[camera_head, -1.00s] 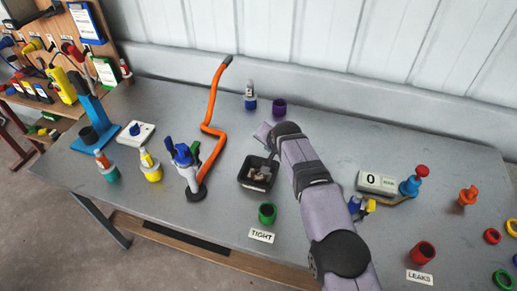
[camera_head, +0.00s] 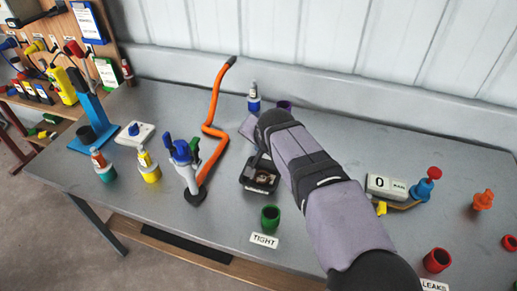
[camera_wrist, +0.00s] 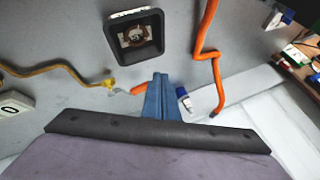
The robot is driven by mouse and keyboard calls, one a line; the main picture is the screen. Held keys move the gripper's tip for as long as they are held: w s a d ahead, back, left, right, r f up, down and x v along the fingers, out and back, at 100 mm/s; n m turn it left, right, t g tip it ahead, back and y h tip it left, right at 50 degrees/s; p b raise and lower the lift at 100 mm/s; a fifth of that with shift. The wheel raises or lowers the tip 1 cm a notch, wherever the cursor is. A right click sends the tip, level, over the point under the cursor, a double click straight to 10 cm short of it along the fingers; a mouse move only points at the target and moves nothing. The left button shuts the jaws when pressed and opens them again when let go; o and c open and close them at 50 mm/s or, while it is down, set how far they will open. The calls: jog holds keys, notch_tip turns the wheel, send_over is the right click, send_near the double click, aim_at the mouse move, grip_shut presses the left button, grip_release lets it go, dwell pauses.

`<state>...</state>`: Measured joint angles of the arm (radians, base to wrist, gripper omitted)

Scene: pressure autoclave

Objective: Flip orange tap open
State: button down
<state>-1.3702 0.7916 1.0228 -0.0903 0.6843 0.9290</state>
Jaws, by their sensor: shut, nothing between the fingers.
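In the wrist view, a small orange piece (camera_wrist: 139,90), which looks like the tap's lever, lies just left of my fingertips. It runs from a grey part joined to a yellow fitting (camera_wrist: 108,84). My gripper (camera_wrist: 160,82) has its blue fingers shut together and empty. I cannot tell whether they touch the orange piece. In the head view my arm hides the orange piece and my fingers; only the yellow fitting (camera_head: 381,208) shows at the arm's right edge.
A black open box (camera_head: 261,175) stands left of my arm. A bent orange tube (camera_head: 213,131) lies farther left by a blue-and-white stand (camera_head: 184,158). A gauge block reading 0 (camera_head: 385,187), cabled to the fitting, and a green cup (camera_head: 270,217) are also close.

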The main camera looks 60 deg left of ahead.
jog(key=shift+s+d+r, duration=0.1)
jog(key=shift+s+r, duration=0.35)
jog(key=shift+r, duration=0.2)
jog(key=shift+w, duration=0.15)
